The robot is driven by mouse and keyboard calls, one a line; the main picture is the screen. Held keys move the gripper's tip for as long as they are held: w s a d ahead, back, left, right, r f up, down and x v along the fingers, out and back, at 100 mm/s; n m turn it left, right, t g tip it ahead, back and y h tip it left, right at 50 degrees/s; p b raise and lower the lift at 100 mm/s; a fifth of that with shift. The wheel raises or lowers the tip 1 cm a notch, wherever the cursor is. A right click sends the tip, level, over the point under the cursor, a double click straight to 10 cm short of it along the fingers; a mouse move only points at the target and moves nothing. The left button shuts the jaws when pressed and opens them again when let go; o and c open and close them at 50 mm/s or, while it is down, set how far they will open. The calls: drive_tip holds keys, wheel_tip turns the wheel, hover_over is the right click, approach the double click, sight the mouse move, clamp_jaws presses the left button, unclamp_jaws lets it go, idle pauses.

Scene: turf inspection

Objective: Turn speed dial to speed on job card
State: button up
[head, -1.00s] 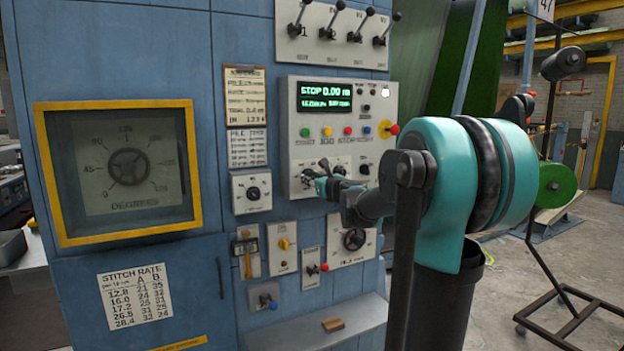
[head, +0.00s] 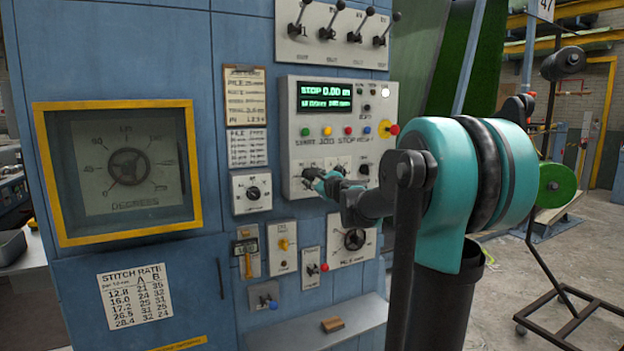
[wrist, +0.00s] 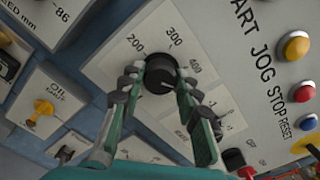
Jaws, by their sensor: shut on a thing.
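The speed dial (wrist: 159,72) is a round black knob on a pale plate marked 200, 300 and 400 in the wrist view. My gripper (wrist: 161,84) has its two fingers closed on opposite sides of this knob. A pale pointer line shows on the knob's face, but I cannot tell which number it indicates. In the head view my gripper (head: 313,178) is at the lower left of the control panel and hides most of the dial. The job card (head: 245,95) hangs left of the panel; its speed line is too small to read.
A row of coloured buttons (head: 327,131) sits above the dial. Another black knob (head: 253,193) is to the left, and a red emergency knob (head: 394,129) to the right.

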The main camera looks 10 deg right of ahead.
drive_tip(key=shift+n, duration=8.9)
drive_tip(key=shift+s, duration=0.1)
drive_tip(key=o, duration=1.2)
drive_tip(key=shift+c, duration=0.2)
drive_tip(key=v, duration=1.2)
